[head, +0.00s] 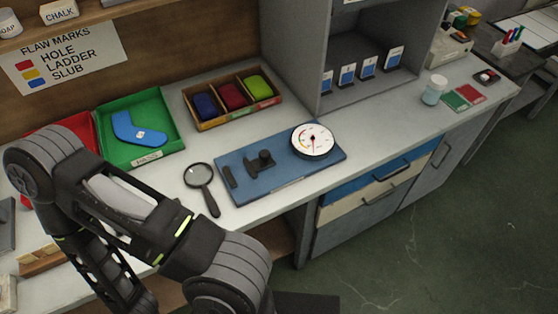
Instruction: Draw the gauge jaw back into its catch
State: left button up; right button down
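The gauge is a blue plate (287,182) lying on the light worktop. A round white dial (313,141) with a dark pointer sits at its right end. A black block with a round knob (263,162), which looks like the gauge jaw, stands near the plate's middle. A low black bar (230,177) lies at the left end, with a gap between it and the block. I cannot make out the catch. One arm of mine fills the lower left, left of the gauge and apart from it. Neither gripper can be made out.
A magnifying glass (199,177) lies just left of the gauge. Behind are a green tray (172,119) with a blue sock shape (139,132) and a wooden box (203,124) of coloured bundles. A grey shelf unit (297,60) stands behind the dial.

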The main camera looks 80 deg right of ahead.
aim_at(265, 160)
jog(key=z, duration=2.75)
jog(key=k+l+z, duration=0.1)
jog(key=z, duration=0.25)
jog(key=l+z, duration=0.3)
jog(key=k, duration=0.05)
